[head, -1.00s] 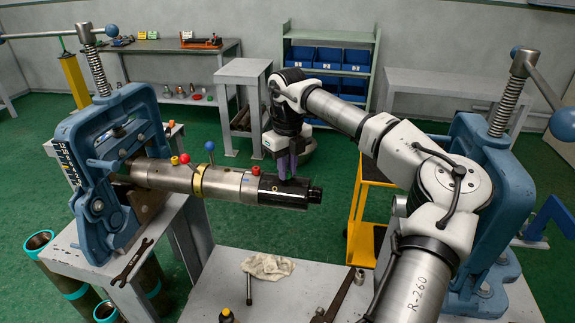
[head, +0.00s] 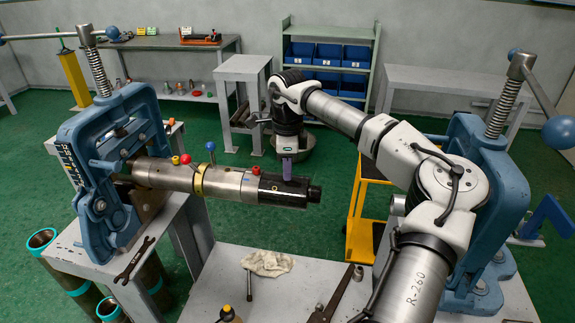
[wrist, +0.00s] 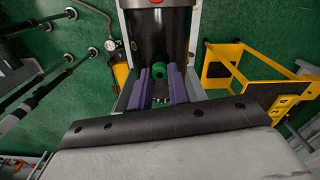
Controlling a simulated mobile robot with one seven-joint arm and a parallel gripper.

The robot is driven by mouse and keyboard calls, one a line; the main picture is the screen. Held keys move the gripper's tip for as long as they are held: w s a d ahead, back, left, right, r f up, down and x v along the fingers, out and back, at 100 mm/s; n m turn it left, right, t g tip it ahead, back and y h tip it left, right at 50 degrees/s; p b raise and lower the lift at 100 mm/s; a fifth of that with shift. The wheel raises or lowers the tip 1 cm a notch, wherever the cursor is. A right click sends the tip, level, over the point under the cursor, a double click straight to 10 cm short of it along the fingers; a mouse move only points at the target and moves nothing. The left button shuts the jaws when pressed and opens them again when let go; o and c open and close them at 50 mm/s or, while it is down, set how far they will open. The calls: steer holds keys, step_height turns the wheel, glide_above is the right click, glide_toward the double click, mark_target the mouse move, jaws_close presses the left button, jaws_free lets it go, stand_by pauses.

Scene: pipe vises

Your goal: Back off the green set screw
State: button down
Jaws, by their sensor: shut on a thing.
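The green set screw (wrist: 159,74) shows in the wrist view between the purple fingertips of my gripper (wrist: 161,84). My gripper is shut on it. In the head view my gripper (head: 287,170) points down onto the black end piece (head: 268,189) of the pipe, and its fingers hide the screw. The black end piece also shows in the wrist view (wrist: 158,38). The steel pipe (head: 222,181) lies level, held at its left end in the blue vise (head: 96,190).
Yellow (head: 175,160), red (head: 186,158) and blue (head: 210,147) knobs stand on the pipe, with a low red one (head: 256,171) near the black end. A yellow cart (head: 355,215) stands to the right. A rag (head: 267,263) lies on the front table.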

steer(key=shift+s+f+n, duration=0.15)
steer(key=shift+f+n, duration=0.15)
steer(key=shift+n, duration=0.3)
steer(key=c, duration=1.3)
jaws_free()
steer(key=shift+r, duration=0.1)
steer(key=shift+r, duration=0.1)
steer(key=shift+w+r, duration=0.2)
steer(key=shift+r, duration=0.1)
step_height(320, 180, up, 13)
steer(key=shift+r+b, duration=0.1)
steer(key=shift+b, duration=0.9)
